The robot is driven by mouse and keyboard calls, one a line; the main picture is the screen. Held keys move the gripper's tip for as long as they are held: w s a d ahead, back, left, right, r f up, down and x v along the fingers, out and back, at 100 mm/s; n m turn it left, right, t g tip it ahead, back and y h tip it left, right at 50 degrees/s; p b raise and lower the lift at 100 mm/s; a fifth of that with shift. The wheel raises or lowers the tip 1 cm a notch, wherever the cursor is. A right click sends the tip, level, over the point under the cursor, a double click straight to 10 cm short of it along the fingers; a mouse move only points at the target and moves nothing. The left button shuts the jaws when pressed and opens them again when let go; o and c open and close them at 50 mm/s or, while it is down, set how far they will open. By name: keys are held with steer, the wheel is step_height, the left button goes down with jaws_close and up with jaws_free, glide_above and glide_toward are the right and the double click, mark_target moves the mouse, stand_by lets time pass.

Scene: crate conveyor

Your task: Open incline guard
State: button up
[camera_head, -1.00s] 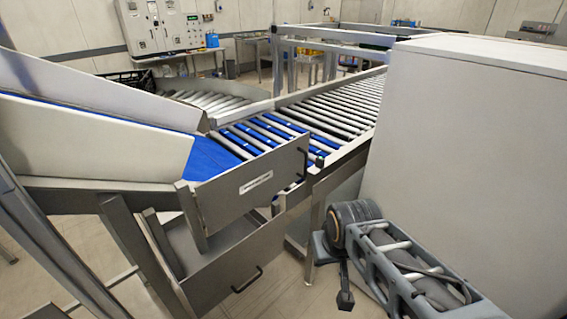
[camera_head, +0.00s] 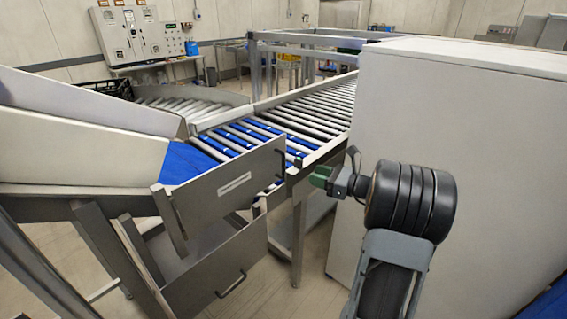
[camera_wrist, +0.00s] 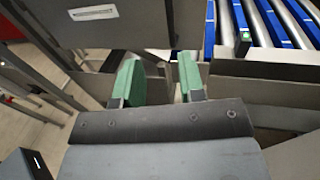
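The incline guard (camera_head: 215,200) looks to be the grey metal panel with a white label, at the side of the blue incline belt. Its dark handle (camera_head: 282,165) is at its right end. The labelled panel (camera_wrist: 120,25) fills the upper left of the wrist view. My gripper (camera_head: 322,178) is to the right of the handle in the head view, apart from it. In the wrist view its two green fingers (camera_wrist: 158,68) stand apart with nothing between them, just below the panel's lower right corner.
A lower grey panel (camera_head: 200,280) with its own handle (camera_head: 231,284) sits under the guard. The roller conveyor (camera_head: 315,105) runs behind. A large pale cabinet (camera_head: 450,110) stands close on the right. Open floor shows below the conveyor.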

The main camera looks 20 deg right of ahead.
steer(key=p, duration=0.2)
glide_above(283, 175)
steer(key=shift+w+d+m+t, duration=0.15)
steer(key=shift+w+m+t, duration=0.15)
steer(key=shift+t, duration=0.1)
jaws_close()
stand_by(0.4)
